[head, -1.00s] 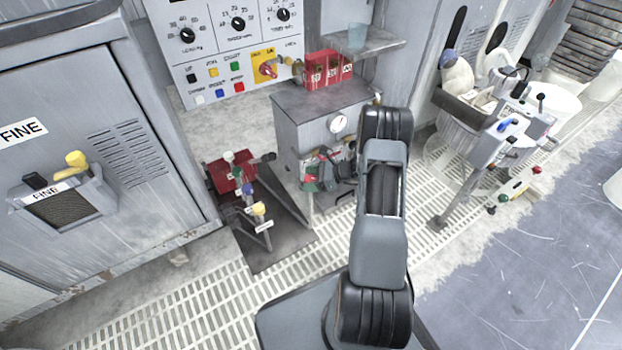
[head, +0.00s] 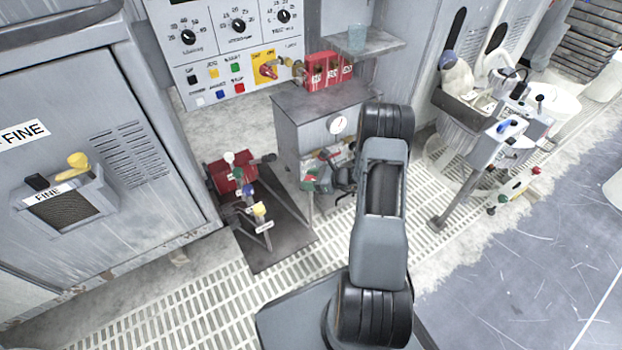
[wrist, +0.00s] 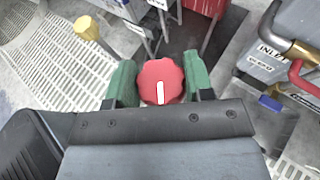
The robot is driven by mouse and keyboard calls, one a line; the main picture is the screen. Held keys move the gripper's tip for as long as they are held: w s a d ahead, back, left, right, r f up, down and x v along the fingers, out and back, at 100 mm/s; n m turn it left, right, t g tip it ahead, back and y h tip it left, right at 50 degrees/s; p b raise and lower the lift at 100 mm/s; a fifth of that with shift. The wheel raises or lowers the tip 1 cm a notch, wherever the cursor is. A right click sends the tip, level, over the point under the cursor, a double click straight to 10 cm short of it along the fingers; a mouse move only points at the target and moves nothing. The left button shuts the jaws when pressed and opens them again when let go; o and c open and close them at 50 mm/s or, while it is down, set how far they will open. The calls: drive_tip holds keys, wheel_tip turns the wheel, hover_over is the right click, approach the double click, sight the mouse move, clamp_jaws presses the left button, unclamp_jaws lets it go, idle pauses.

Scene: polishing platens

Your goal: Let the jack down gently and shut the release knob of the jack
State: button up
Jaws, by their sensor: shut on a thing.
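The red release knob (wrist: 160,82) is round and lobed, with a white mark pointing down the wrist view. My gripper (wrist: 160,85) has green fingers, one on each side of the knob, and is shut on it. In the head view my gripper (head: 322,176) is small and partly hidden, low in front of the grey cabinet with the round gauge. I cannot make out the knob clearly there. I cannot tell which part is the jack's body or how high it stands.
A lever stand (head: 268,222) with coloured knobs is left of my gripper; its yellow knob (wrist: 87,28) shows in the wrist view. A grey box labelled INLET (wrist: 275,45) with a red pipe is close on the right. The gauge cabinet (head: 300,130) stands behind. Floor grating lies in front.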

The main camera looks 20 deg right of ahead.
drive_tip(key=m+t+h+b, duration=0.1)
drive_tip(key=m+t+h, duration=0.1)
drive_tip(key=m+h, duration=0.2)
drive_tip(key=shift+f+t, duration=0.1)
drive_tip(key=shift+t, duration=0.3)
drive_tip(key=shift+m+t+h+b, duration=0.6)
drive_tip(key=shift+m+h+b, duration=0.25)
drive_tip(key=shift+m+h, duration=1)
drive_tip(key=shift+h, duration=0.25)
drive_tip(key=o, duration=0.9)
drive_tip(key=shift+p+v, duration=3.25)
drive_tip(key=shift+v, duration=3.7)
